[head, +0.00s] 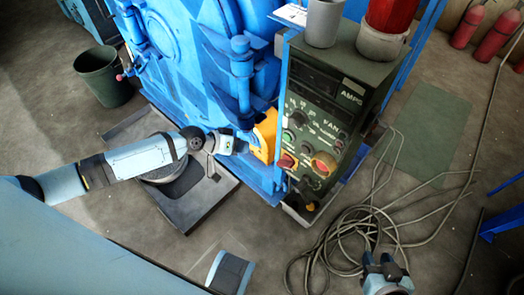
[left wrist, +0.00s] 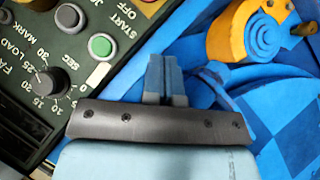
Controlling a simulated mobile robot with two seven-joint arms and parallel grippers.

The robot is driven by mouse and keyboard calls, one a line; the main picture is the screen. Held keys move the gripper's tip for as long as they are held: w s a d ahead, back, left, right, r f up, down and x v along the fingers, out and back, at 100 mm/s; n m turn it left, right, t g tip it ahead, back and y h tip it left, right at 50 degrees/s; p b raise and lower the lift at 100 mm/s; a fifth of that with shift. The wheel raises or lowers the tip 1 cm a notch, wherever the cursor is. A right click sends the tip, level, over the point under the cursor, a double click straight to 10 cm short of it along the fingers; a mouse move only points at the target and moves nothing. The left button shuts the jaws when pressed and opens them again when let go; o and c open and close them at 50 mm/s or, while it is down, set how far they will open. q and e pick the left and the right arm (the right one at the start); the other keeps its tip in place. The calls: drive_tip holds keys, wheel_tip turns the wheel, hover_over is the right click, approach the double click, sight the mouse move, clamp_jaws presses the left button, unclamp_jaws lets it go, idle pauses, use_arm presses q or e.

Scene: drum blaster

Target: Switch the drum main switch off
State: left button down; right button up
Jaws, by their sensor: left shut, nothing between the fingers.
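The dark green control panel (head: 318,130) stands at the right side of the blue drum machine (head: 190,50). I cannot read which is the drum main switch. My left gripper (head: 240,147) is shut and empty, left of the panel, near a yellow part (head: 265,135) on the machine. In the left wrist view its closed fingers (left wrist: 165,75) sit beside the panel's green button (left wrist: 102,45). My right gripper (head: 385,262) is low at the right, over the cables.
Loose grey cables (head: 340,240) lie on the floor right of the panel. A grey cup (head: 323,22) and a red container (head: 390,15) stand on the panel box. A dark green bin (head: 103,75) stands at left. Red cylinders (head: 468,27) are at the back right.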

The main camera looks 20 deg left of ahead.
use_arm(q)
drive_tip(key=shift+s+a, duration=0.1)
idle(0.3)
drive_tip(key=b, duration=0.2)
approach(279, 161)
drive_tip(key=x, duration=0.5)
drive_tip(key=shift+w+r, duration=0.1)
drive_tip(key=shift+w, duration=0.5)
drive_tip(key=shift+s+d+f, duration=0.1)
drive_tip(key=shift+d+f, duration=0.3)
drive_tip(key=shift+f, duration=0.15)
use_arm(e)
drive_tip(key=shift+a+f, duration=0.1)
drive_tip(key=shift+f, duration=0.3)
